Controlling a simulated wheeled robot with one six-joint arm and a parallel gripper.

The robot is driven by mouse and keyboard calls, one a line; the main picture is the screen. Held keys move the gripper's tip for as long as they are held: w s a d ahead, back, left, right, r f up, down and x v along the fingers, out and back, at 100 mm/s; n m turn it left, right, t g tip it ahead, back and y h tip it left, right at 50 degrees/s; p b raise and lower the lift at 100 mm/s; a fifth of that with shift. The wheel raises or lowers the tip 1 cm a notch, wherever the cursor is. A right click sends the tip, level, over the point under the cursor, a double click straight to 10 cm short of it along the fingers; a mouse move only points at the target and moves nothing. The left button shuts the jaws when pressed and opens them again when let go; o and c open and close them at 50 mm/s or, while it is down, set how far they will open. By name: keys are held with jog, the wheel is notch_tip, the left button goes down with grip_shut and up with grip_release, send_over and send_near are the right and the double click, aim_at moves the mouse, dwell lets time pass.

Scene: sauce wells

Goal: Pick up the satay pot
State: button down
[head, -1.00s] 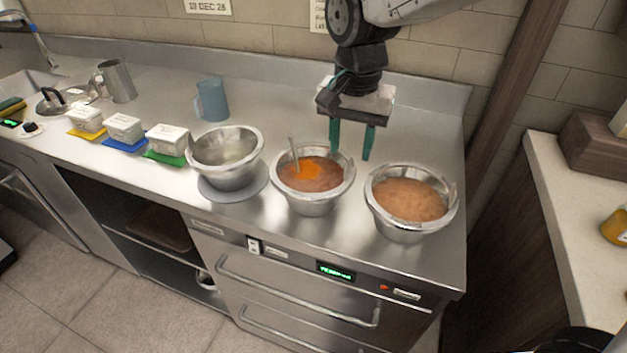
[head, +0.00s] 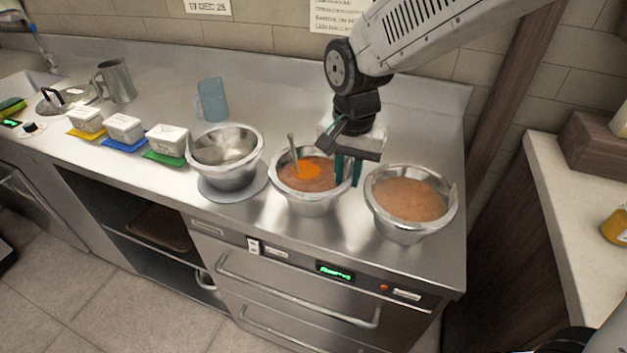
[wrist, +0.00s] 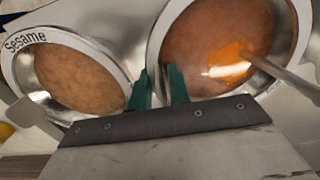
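A steel pot of red-brown sauce (head: 312,208) with an orange patch and a ladle (head: 292,148) stands in the middle of the row. No name is readable on it, so I cannot confirm it is the satay pot. The right-hand pot (head: 400,229) holds paler brown sauce; in the wrist view its rim (wrist: 22,42) reads "sesame". My gripper (head: 348,180) points down at the middle pot's right rim, with green fingers apart. In the wrist view one finger shows over that pot's inside and the other outside its rim (wrist: 153,55); contact cannot be told.
An empty-looking steel pot (head: 228,178) stands on a round grey disc (head: 236,196) at left. White tubs (head: 168,139) on coloured mats, a blue jug (head: 212,99) and a steel jug (head: 116,81) are farther left. The counter behind the pots is mostly clear.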

aim_at(349, 161)
jog(key=shift+r, duration=0.1)
jog(key=shift+r, duration=1.55)
jog(key=shift+s+r, duration=0.15)
jog(key=shift+r, duration=0.05)
jog(key=s+d+r, duration=0.1)
jog(key=s+d, duration=0.2)
jog(key=s, duration=1.2)
jog(key=shift+s+d+r, duration=0.15)
jog(key=shift+r, duration=0.05)
jog(key=shift+w+d+f+y, duration=0.25)
jog(key=shift+d+f+y, duration=0.25)
jog(key=shift+y, duration=0.2)
jog(key=shift+s, duration=0.1)
